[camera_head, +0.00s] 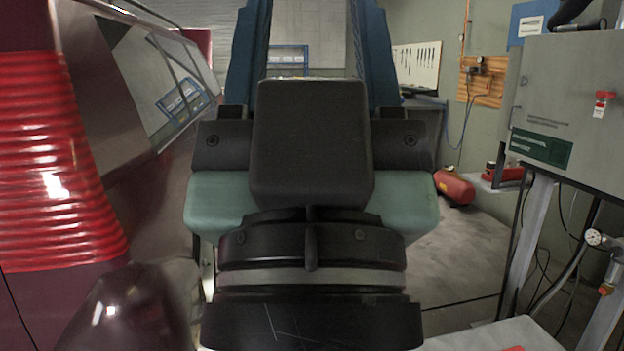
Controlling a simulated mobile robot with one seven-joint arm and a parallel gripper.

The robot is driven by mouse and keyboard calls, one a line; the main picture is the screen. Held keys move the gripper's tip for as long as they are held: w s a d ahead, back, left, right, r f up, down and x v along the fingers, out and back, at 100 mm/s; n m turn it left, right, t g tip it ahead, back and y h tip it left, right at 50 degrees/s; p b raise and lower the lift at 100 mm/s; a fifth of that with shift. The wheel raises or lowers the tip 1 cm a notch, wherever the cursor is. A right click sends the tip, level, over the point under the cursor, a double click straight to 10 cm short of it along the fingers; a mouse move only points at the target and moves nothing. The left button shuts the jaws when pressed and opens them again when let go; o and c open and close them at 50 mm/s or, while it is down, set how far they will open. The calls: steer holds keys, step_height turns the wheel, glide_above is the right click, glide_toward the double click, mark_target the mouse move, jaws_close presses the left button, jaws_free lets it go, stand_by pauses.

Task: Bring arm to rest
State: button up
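My gripper (311,30) fills the middle of the head view, seen from behind its dark wrist and teal body. Its two blue fingers point up and away, wide apart, and the fingertips are cut off by the top edge. I see only the room's back wall and a blue-framed panel through the gap, with nothing held in the part that shows. My arm's dark wrist (311,255) sits close to the camera at the bottom centre. The rest of my arm is out of sight.
A dark red vehicle (25,285) with a ribbed red light and a window stands close on the left. A grey control cabinet (580,100) on metal legs is close on the right. A red cylinder (454,187) lies on the floor behind. Open floor (465,250) shows right of centre.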

step_height(320, 180, up, 19)
steer(key=p, duration=1.7)
steer(key=shift+r, duration=0.15)
steer(key=shift+c, duration=0.3)
steer(key=shift+a, duration=0.2)
